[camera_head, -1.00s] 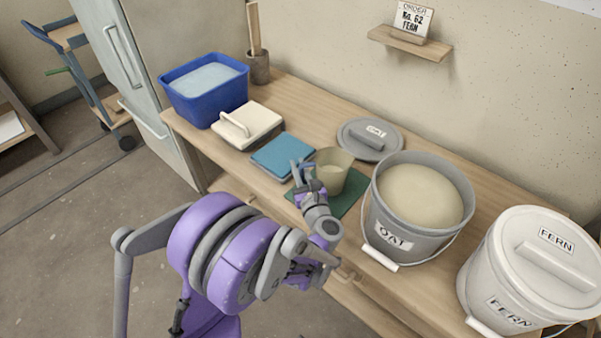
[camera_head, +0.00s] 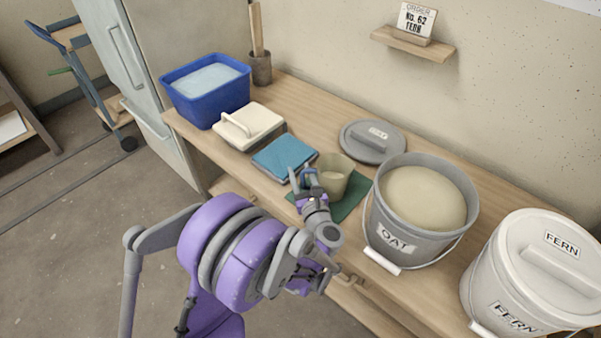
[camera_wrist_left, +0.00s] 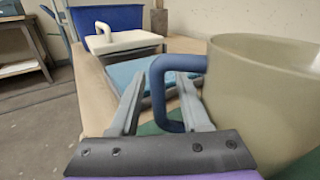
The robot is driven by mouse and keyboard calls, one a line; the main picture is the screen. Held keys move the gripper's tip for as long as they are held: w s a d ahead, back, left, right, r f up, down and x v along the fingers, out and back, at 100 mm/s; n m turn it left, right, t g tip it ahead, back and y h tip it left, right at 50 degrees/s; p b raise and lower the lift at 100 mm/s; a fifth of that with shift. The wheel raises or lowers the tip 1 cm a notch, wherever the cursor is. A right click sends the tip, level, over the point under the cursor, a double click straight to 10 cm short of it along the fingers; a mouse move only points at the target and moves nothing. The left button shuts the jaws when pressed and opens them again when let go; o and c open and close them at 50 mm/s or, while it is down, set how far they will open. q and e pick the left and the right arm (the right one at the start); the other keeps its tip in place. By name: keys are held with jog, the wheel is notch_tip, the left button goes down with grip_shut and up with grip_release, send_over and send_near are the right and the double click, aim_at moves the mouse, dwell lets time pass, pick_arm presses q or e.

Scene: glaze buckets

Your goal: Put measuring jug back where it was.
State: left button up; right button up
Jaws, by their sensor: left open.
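The measuring jug (camera_head: 336,176) is a translucent beige cup with a blue handle (camera_wrist_left: 168,85). It stands upright on a dark green mat (camera_head: 350,203) on the wooden bench. My left gripper (camera_head: 303,176) is at the handle side of the jug. In the left wrist view the open fingers of the left gripper (camera_wrist_left: 160,100) lie on either side of the handle, which stands between them. The jug body (camera_wrist_left: 262,95) fills the right of that view. Whether a finger touches the handle I cannot tell. My right gripper is not in view.
A closed FERN bucket (camera_head: 500,300) is farther right; a blue tub (camera_head: 207,100) is at left.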

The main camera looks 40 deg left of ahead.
aim_at(326, 180)
pick_arm(q)
jog(key=v, duration=1.2)
jog(key=shift+r+p, duration=0.15)
jog(key=shift+p, duration=0.25)
